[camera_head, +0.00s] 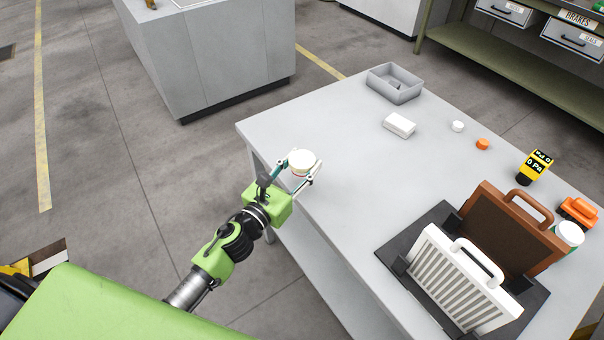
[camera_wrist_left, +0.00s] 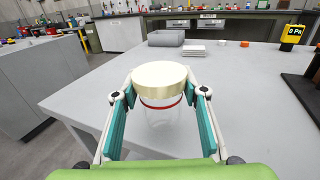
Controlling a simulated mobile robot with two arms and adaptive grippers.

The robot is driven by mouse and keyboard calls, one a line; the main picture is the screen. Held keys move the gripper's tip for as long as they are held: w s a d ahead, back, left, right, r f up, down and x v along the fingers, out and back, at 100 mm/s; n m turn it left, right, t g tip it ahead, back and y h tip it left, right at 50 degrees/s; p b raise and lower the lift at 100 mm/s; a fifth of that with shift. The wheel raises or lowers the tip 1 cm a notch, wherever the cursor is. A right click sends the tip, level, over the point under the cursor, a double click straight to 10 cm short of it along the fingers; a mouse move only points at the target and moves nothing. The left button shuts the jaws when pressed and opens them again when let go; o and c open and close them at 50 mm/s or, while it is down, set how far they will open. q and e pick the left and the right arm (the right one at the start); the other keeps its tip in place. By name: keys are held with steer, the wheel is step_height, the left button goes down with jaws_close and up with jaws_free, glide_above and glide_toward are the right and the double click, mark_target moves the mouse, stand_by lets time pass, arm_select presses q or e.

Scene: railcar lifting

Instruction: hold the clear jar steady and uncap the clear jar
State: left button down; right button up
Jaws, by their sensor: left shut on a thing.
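The clear jar (camera_wrist_left: 162,120) has a wide cream cap (camera_wrist_left: 160,78) on top and a red band just below it. In the head view the cap (camera_head: 302,158) shows at the table's left edge, and the jar's body is mostly hidden beneath it. My left gripper (camera_head: 301,172) is shut on the jar, with one teal finger on each side in the left wrist view (camera_wrist_left: 161,125). The jar looks upright; I cannot tell whether its base touches the table. My right gripper is not in view.
The grey table (camera_head: 330,125) has clear room right of the jar. A grey bin (camera_head: 394,84), white box (camera_head: 399,125), small white cap (camera_head: 457,126), orange cap (camera_head: 483,144) and yellow gauge (camera_head: 536,166) stand beyond. Brown (camera_head: 500,232) and white (camera_head: 455,285) filter panels stand in a black rack.

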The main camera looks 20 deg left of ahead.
mark_target(295, 180)
arm_select(q)
steer(key=shift+w+f, duration=0.2)
steer(key=shift+f, duration=0.05)
steer(key=shift+w+f+b, duration=0.1)
steer(key=shift+f+b, duration=0.25)
steer(key=shift+f, duration=1.25)
steer(key=shift+a, duration=0.1)
steer(key=shift+f, duration=0.2)
steer(key=c, duration=1.2)
jaws_free()
steer(key=shift+c, duration=0.2)
steer(key=shift+r, duration=0.2)
